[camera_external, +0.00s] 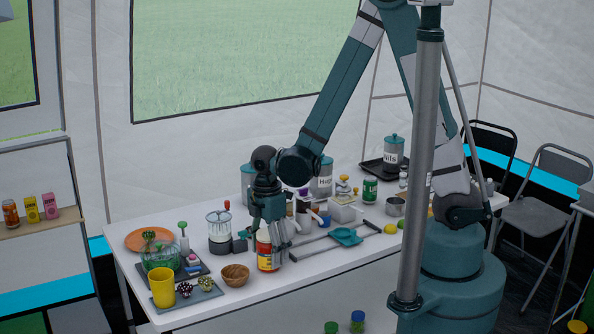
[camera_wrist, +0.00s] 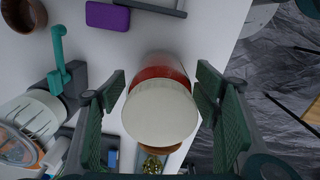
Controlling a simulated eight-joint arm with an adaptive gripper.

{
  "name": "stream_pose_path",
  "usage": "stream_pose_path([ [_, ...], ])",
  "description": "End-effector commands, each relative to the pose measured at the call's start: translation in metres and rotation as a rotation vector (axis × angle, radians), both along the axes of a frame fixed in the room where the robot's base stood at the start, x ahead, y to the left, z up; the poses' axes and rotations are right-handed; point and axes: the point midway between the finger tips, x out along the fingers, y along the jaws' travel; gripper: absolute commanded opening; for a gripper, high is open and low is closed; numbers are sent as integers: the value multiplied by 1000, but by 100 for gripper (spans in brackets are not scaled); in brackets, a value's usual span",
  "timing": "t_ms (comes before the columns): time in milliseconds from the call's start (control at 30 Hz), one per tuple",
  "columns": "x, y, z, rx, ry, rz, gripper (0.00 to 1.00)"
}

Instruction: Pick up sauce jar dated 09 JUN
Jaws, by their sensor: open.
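A jar (camera_external: 266,258) with a white lid and a red and yellow label stands upright near the front edge of the white table. In the wrist view the jar's white lid (camera_wrist: 158,110) faces me, with a red body behind it. I cannot read any date on it. My gripper (camera_external: 270,240) points down over the jar, its fingers beside the jar's upper part. In the wrist view my gripper (camera_wrist: 160,98) is open, with a finger on each side of the lid and gaps between. The jar's upper part is partly hidden by the fingers in the external view.
A wooden bowl (camera_external: 235,276) and a blender (camera_external: 219,228) stand left of the jar. A teal scoop (camera_external: 346,237) lies to the right. In the wrist view a purple block (camera_wrist: 107,16) lies on the table (camera_wrist: 175,38), whose edge runs close by on the right.

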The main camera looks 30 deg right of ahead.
Motion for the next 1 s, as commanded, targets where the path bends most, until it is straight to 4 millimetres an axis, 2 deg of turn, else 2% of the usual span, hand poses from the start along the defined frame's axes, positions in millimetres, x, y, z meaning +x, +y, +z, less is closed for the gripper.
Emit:
stream_pose_path([
  [67,0,0,0,0,0,0,57],
  [333,0,0,0,0,0,0,21],
  [767,0,0,4,0,0,0,21],
  [1000,0,0,18,0,0,0,21],
])
